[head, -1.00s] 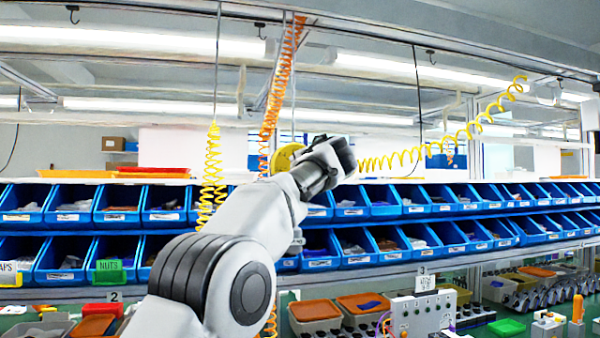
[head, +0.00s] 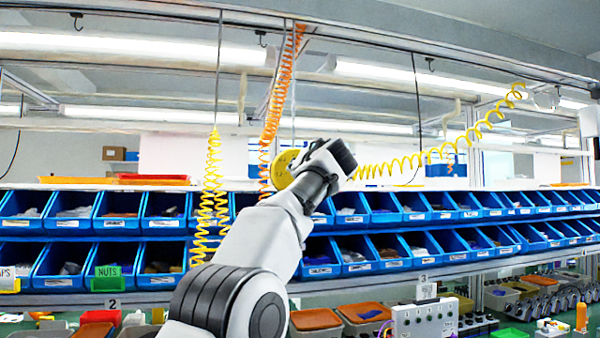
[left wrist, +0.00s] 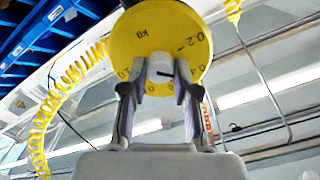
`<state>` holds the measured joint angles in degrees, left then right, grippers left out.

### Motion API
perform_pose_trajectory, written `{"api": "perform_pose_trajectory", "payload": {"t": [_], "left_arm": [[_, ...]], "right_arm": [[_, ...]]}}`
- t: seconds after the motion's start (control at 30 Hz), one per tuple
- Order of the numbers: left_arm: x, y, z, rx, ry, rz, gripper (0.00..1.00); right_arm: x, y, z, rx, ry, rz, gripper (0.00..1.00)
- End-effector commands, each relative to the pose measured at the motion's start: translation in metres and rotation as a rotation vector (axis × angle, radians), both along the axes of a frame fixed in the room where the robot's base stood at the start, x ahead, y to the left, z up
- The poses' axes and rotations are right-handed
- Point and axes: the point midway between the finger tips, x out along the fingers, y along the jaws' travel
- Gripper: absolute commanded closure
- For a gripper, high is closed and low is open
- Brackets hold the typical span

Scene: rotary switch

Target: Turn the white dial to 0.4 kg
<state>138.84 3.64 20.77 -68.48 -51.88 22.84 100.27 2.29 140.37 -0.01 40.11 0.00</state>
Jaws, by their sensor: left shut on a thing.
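A yellow round disc (left wrist: 158,18) with black marks, among them "kg" and "0.2", faces the left wrist camera. In the head view the disc (head: 281,169) is partly hidden behind my left wrist. My left gripper (left wrist: 160,80) is shut on the white dial, one finger on each side. Its fingers cover lower parts of the disc. My right gripper is not in view.
Two rows of blue bins (head: 165,205) run behind the arm. A coiled yellow hose (head: 212,185) and a coiled orange hose (head: 272,110) hang close to the disc. A grey box with knobs (head: 424,318) stands lower right.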

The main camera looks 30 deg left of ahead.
Motion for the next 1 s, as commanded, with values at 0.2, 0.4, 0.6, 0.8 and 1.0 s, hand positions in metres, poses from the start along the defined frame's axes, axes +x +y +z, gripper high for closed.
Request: {"api": "perform_pose_trajectory", "payload": {"t": [0.2, 0.4, 0.6, 0.8, 1.0], "left_arm": [[0.0004, 0.0001, -0.0013, -0.009, -0.007, 0.0, 1.0], [0.0005, 0.0001, -0.0012, -0.008, -0.006, 0.0, 1.0], [0.0003, 0.0001, -0.0009, -0.008, -0.006, 0.001, 0.45], [-0.0001, -0.0002, -0.0001, -0.007, -0.007, 0.001, 0.45], [-0.0062, -0.0092, 0.0017, -0.006, -0.005, 0.0, 0.45]], "right_arm": [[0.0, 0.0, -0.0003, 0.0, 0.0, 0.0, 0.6], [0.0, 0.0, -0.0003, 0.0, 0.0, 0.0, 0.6], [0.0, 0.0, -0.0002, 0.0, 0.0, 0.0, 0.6], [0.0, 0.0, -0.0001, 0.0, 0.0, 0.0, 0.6], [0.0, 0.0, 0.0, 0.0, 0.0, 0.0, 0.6]]}}
